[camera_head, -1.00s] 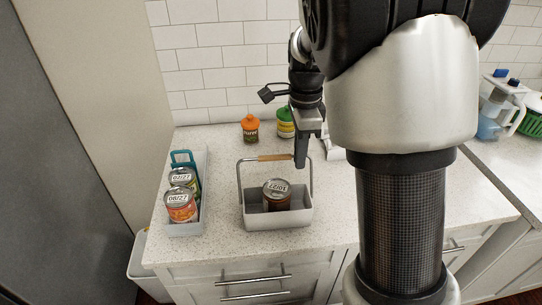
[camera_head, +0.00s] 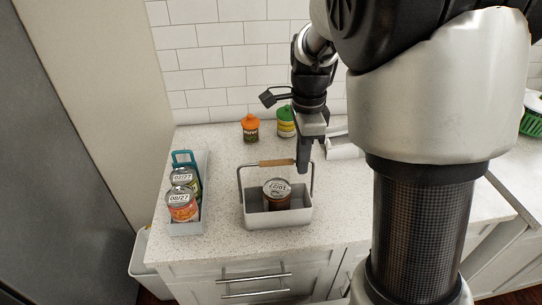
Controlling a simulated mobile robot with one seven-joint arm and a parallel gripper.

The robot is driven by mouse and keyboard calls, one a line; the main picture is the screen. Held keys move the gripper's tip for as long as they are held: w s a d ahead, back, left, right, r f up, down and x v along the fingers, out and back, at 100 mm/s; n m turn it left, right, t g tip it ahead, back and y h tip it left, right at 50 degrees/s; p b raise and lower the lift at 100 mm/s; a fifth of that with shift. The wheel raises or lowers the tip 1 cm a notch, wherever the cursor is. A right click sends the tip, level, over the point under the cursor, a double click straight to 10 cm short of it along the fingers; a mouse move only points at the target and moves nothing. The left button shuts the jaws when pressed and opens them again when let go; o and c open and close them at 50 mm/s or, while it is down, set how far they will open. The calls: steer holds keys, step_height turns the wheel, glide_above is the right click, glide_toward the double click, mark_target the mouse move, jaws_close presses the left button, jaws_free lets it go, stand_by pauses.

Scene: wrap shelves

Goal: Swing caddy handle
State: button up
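The caddy (camera_head: 262,221) is a light grey open box on the counter. Its metal handle with a wooden grip (camera_head: 276,163) stands up over the box, leaning slightly toward the back. A can (camera_head: 278,192) with a date on its lid stands inside the caddy. My gripper (camera_head: 303,168) points down at the right end of the wooden grip, close to the handle's right corner. Whether it touches the handle I cannot tell. Its fingers show edge-on, so their opening is hidden.
A grey tray (camera_head: 187,229) with cans (camera_head: 183,204) and a teal item (camera_head: 183,158) stands left of the caddy. An orange-topped jar (camera_head: 250,127) and a green-topped jar (camera_head: 286,121) stand behind, near the tiled wall. A white object (camera_head: 343,147) lies right of my gripper. Counter in front is clear.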

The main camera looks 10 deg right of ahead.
steer(key=shift+r, duration=0.1)
steer(key=shift+s+r, duration=0.1)
steer(key=shift+s, duration=1)
steer(key=o, duration=0.4)
steer(key=shift+r+p, duration=0.1)
steer(key=shift+p, duration=0.25)
steer(key=shift+r+p, duration=3.25)
steer(key=shift+r, duration=0.15)
